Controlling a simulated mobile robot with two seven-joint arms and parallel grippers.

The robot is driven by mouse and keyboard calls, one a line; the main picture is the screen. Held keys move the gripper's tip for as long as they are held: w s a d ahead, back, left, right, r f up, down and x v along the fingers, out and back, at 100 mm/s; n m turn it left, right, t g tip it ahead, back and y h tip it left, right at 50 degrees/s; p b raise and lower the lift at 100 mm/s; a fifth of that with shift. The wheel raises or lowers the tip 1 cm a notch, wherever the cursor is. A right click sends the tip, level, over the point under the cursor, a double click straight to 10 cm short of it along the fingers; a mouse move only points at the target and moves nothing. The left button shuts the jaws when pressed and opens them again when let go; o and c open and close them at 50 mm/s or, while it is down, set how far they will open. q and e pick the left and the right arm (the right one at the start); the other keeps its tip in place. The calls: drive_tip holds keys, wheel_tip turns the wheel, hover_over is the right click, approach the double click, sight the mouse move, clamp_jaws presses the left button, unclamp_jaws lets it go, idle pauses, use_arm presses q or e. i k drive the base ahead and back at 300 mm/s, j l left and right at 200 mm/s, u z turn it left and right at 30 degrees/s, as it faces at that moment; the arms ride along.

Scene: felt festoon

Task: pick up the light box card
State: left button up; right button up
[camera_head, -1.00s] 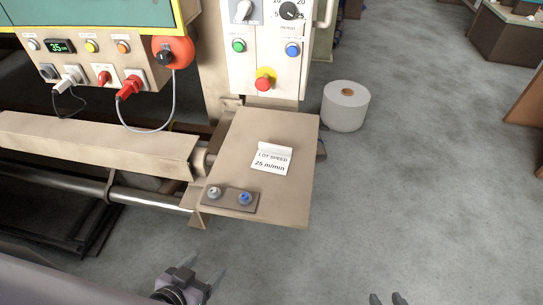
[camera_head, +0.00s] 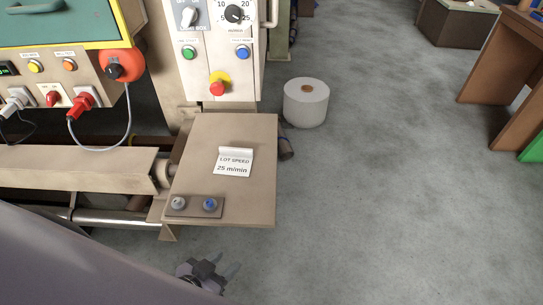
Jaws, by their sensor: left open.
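A small white folded card (camera_head: 233,163) stands on the beige shelf (camera_head: 255,130) of the machine. It reads "LOT SPEED 25 m/min", and I cannot tell whether it is the light box card. My left gripper (camera_head: 224,265) is open and empty at the bottom of the view, in front of the shelf's near edge and apart from the card. My right gripper is out of view.
A plate with a grey knob (camera_head: 178,203) and a blue knob (camera_head: 210,205) sits at the shelf's near left corner. The control panel (camera_head: 215,70) rises behind the shelf. A white roll (camera_head: 306,108) stands on the floor.

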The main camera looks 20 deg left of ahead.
sight(231, 161)
drive_tip(key=z, duration=1.3)
drive_tip(key=i+l+z, duration=0.15)
drive_tip(key=i+z, duration=0.3)
drive_tip(key=i, duration=0.2)
drive_tip(key=i+u, duration=0.2)
drive_tip(key=u, duration=0.15)
drive_tip(key=i+u, duration=0.45)
drive_tip(key=u, duration=0.25)
drive_tip(key=i+j+u, duration=0.1)
drive_tip(key=u, duration=0.25)
drive_tip(key=i+u, duration=0.35)
drive_tip(key=i+l+u, duration=0.1)
drive_tip(key=u, duration=0.2)
drive_tip(key=i+u, duration=0.2)
drive_tip(key=i, duration=1)
drive_tip(key=i+u, duration=0.25)
drive_tip(key=u, duration=0.15)
drive_tip(key=i+l+u, duration=0.15)
drive_tip(key=u, duration=0.25)
drive_tip(key=i+u, duration=0.1)
drive_tip(key=u, duration=2.25)
